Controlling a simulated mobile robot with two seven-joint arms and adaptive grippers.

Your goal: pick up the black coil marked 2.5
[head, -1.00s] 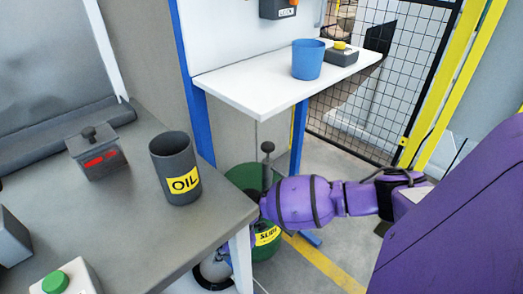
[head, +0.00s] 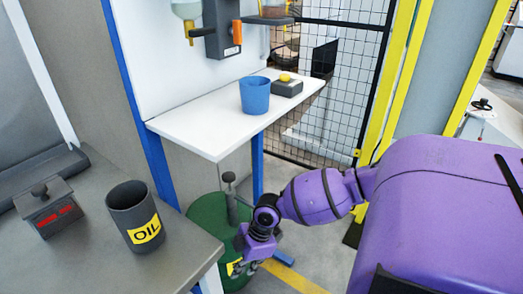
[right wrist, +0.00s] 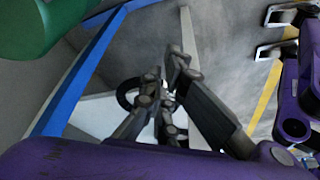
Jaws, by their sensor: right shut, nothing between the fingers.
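No coil marked 2.5 can be made out in the head view. In the right wrist view a black curved shape (right wrist: 126,92) shows partly behind the fingers against a white surface; I see no marking on it and cannot tell whether it is a coil. My right gripper (right wrist: 164,72) has its fingers together with nothing between them. In the head view the right gripper (head: 241,264) points down in front of the green drum (head: 208,219), beyond the grey bench's corner. My left gripper is not in view.
A dark cup marked OIL (head: 135,214) and a dark box with red marks (head: 48,208) stand on the grey bench (head: 95,262). A blue cup (head: 255,95) stands on the white shelf (head: 185,128) above the drum. Yellow posts and a mesh fence stand behind.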

